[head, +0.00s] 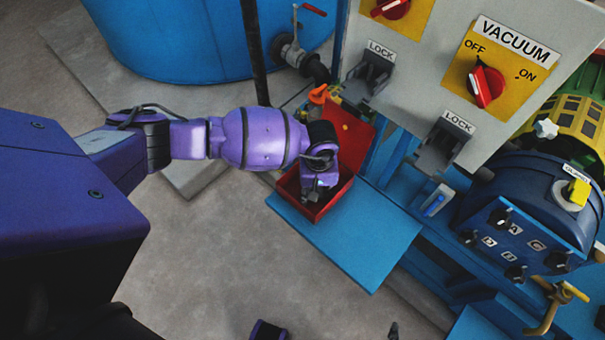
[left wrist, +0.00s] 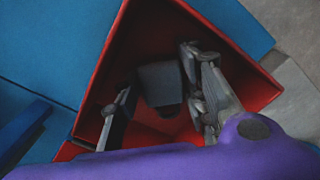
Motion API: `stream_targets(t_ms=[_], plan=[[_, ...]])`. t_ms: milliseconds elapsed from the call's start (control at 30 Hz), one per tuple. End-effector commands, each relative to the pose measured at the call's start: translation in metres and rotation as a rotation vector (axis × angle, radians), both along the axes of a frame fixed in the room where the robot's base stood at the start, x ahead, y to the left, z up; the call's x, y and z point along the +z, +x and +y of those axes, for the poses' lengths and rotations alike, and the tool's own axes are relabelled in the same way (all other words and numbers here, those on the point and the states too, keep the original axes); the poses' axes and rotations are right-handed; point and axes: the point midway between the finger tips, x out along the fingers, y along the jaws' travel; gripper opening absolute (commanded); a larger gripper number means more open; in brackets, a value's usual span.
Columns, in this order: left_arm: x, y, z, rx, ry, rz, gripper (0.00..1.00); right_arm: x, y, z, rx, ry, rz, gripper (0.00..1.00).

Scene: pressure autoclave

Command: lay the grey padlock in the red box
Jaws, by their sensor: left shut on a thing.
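The red box (head: 327,202) stands open on a blue shelf, its lid (head: 352,135) tipped up at the back. My left gripper (head: 318,187) reaches down into the box opening from above. In the left wrist view, the gripper (left wrist: 158,108) has its fingers on either side of a dark grey block, which looks like the padlock (left wrist: 160,83). The red box (left wrist: 110,65) surrounds it there. Whether the padlock touches the box floor cannot be told. In the head view the gripper hides the padlock. A dark tip at the bottom edge may be my right gripper (head: 393,331).
The blue shelf (head: 365,240) is bare in front of the box. A panel with lock brackets (head: 443,145) and a red vacuum switch (head: 486,83) rises behind, right. A blue vessel (head: 530,210) stands right, a blue tank (head: 190,40) at the back left.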

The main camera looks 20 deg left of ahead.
Motion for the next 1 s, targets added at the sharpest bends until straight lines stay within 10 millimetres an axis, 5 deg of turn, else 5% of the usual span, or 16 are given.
stream_targets(t_ms=[300, 333, 467, 767, 1000], plan=[[-0.003, 0.001, 0.0, -0.001, 0.0, -0.001, 0.09, -0.004, -0.003, 0.0, 0.001, -0.001, 0.005, 0.4], [-0.002, 0.001, 0.0, -0.001, 0.0, -0.001, 0.42, -0.003, -0.002, 0.0, 0.001, -0.001, 0.004, 0.4], [-0.002, 0.001, 0.0, -0.001, 0.001, -0.002, 0.57, -0.002, -0.002, 0.0, 0.001, -0.001, 0.003, 0.4], [0.0, 0.001, 0.0, -0.001, 0.0, -0.003, 0.57, -0.001, -0.001, 0.0, 0.001, -0.001, 0.001, 0.4], [0.031, 0.003, 0.001, -0.003, 0.001, -0.006, 0.57, 0.002, 0.001, 0.0, 0.0, 0.0, -0.003, 0.4]])
